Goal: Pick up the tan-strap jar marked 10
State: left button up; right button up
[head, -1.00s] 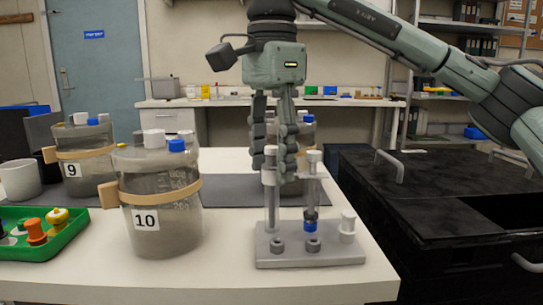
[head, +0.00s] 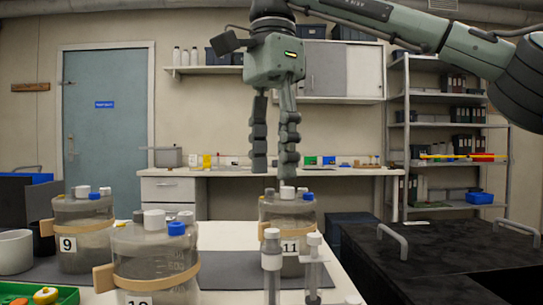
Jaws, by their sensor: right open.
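The jar marked 10 (head: 158,262) stands upright on the table at the lower left, clear grey with a tan strap, a white cap and a blue cap. The bottom picture edge cuts through its number label. My right gripper (head: 273,168) hangs fingers down, open and empty, to the right of and higher in the picture than this jar, apart from it. It appears just above the caps of the jar marked 11 (head: 285,218); the depth gap cannot be told. My left gripper is not in view.
The jar marked 9 (head: 82,238) stands behind jar 10 to the left. A stand with white-topped posts (head: 271,255) is at front right. A green tray (head: 66,296) and a white cup (head: 14,252) are at left. A black cabinet (head: 440,262) is at right.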

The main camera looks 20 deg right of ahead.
aim_at(173, 279)
jog(key=k, duration=1.5)
